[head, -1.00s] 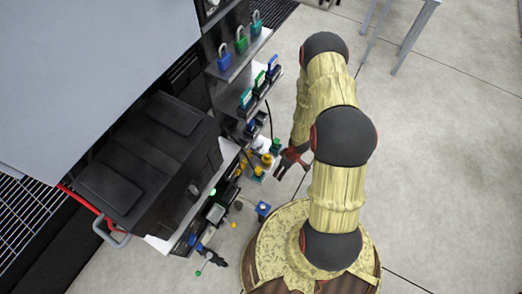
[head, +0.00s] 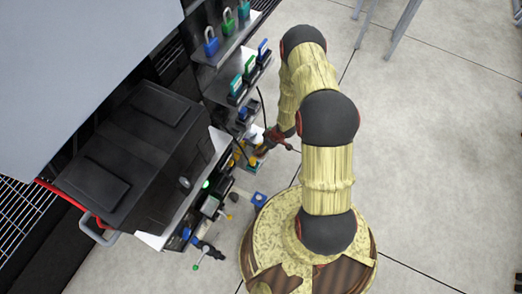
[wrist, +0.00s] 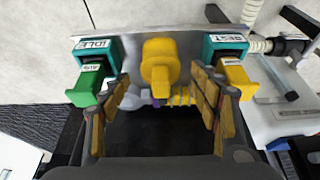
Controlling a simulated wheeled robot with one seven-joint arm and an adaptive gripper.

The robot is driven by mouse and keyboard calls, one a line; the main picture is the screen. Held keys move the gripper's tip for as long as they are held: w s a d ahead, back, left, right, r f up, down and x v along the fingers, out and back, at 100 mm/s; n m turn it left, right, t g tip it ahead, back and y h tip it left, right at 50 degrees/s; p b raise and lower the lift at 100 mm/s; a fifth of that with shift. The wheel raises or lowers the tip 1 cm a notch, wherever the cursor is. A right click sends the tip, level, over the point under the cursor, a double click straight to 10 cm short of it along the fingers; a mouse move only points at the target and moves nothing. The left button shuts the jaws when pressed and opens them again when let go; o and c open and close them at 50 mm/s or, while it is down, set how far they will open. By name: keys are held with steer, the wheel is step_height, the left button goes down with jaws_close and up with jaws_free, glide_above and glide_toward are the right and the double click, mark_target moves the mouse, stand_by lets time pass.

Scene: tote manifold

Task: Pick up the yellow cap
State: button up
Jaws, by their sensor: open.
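The yellow cap (wrist: 158,66) stands in the upper middle of the wrist view, in front of a grey metal plate. My gripper (wrist: 160,98) is open, with padded fingers to the left and right of the cap's lower part. I cannot tell how far the fingertips reach along it. No finger visibly touches it. In the head view my gripper (head: 268,140) is at the edge of the shelf unit, and the cap cannot be told apart there.
A green block under the teal "IDLE" holder (wrist: 94,50) is left of the cap. A yellow block under the teal "REST" holder (wrist: 225,47) is right of it. Shelves with padlocks (head: 211,42) stand beyond my arm. Open floor (head: 430,150) lies to the right.

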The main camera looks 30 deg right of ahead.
steer(key=shift+x, duration=0.95)
steer(key=shift+c, duration=0.5)
steer(key=c, duration=1.1)
steer(key=shift+c, duration=0.6)
steer(key=shift+r, duration=0.1)
